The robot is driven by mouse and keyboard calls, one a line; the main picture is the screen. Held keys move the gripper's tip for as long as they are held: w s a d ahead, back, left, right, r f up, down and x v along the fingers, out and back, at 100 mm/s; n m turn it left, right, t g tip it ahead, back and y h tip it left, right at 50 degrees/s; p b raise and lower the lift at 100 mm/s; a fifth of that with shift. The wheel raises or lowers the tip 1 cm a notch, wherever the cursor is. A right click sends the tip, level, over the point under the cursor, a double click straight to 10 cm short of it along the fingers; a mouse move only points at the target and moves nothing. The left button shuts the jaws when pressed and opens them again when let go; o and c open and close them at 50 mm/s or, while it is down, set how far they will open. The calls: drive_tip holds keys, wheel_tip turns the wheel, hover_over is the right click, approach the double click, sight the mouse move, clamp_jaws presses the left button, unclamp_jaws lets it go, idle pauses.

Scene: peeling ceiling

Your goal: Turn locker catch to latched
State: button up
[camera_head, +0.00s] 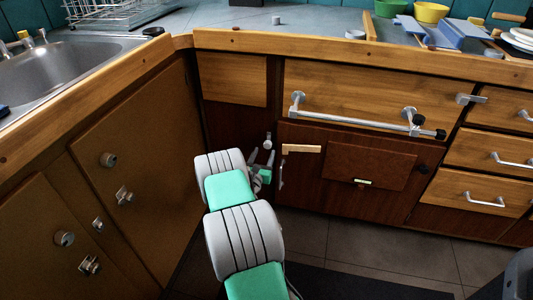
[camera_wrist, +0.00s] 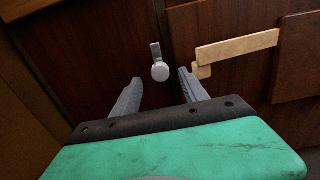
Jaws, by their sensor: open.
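A small catch with a round pale knob on a short metal stem (camera_wrist: 160,70) is on the dark wood panel, and it also shows in the head view (camera_head: 267,142). The knob hangs at the lower end of the stem. In the wrist view my gripper (camera_wrist: 160,84) is open, with one finger on each side below the knob; contact cannot be told. My gripper (camera_head: 262,158) also shows in the head view, partly hidden by my arm. A light wooden bar (camera_wrist: 236,47) lies level across the door edge to the right, and also shows in the head view (camera_head: 301,149).
A metal rail (camera_head: 350,115) with dark end knobs crosses the drawer above. A metal slide catch (camera_head: 472,99) sits at the drawer's upper right. Brown corner doors (camera_head: 140,150) with knobs stand left. The counter edge (camera_head: 350,55) overhangs. Tiled floor (camera_head: 360,245) lies below.

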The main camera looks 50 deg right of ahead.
sight(267, 146)
drive_tip(key=x, duration=0.5)
drive_tip(key=shift+b, duration=0.4)
drive_tip(key=shift+c, duration=0.3)
clamp_jaws()
